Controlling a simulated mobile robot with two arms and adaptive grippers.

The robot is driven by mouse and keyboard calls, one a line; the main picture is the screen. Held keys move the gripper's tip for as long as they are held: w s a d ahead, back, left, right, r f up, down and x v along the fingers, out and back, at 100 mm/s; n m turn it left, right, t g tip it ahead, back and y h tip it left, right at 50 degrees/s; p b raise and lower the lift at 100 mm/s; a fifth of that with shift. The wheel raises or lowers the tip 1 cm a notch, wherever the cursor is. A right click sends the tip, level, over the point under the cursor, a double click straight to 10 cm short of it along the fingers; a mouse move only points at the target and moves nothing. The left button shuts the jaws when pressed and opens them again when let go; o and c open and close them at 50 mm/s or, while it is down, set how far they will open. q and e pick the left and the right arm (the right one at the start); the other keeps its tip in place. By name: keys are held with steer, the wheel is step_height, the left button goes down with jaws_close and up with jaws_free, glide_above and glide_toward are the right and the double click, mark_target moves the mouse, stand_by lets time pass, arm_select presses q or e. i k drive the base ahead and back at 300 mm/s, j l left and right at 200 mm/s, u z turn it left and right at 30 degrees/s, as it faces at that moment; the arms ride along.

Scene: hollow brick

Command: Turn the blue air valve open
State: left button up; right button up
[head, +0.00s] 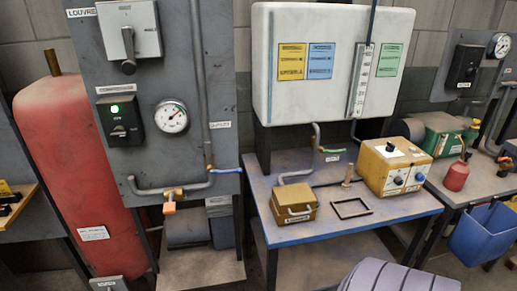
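A thin blue lever handle (226,170), which looks like the blue air valve, sticks out to the right beside the lower right edge of the grey panel (160,75). It lies roughly level, next to a brass fitting (209,169) on grey pipe. Its exact angle to the pipe is hard to judge. A gauge (171,116) and a dark switch box with a lit green lamp (120,120) are on the same panel. Neither of my grippers shows in the head view.
A red tank (75,170) stands left of the panel. An orange-handled fitting (169,207) hangs below it. A bench (370,212) at right holds a brass-coloured box (296,208) and a yellow control box (395,165). A ribbed grey shape (400,278) is at the bottom. A blue bin (485,232) is far right.

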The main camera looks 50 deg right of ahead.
mark_target(226, 171)
steer(key=k+z, duration=0.1)
steer(key=z, duration=1.2)
steer(key=u, duration=0.25)
steer(key=l+u, duration=0.35)
steer(key=l, duration=0.3)
steer(key=l+u, duration=0.4)
steer(key=l, duration=0.85)
steer(key=k+l+u, duration=0.1)
steer(key=l, duration=0.45)
steer(key=k+l, duration=0.15)
steer(key=l, duration=1.05)
steer(key=k+u, duration=0.05)
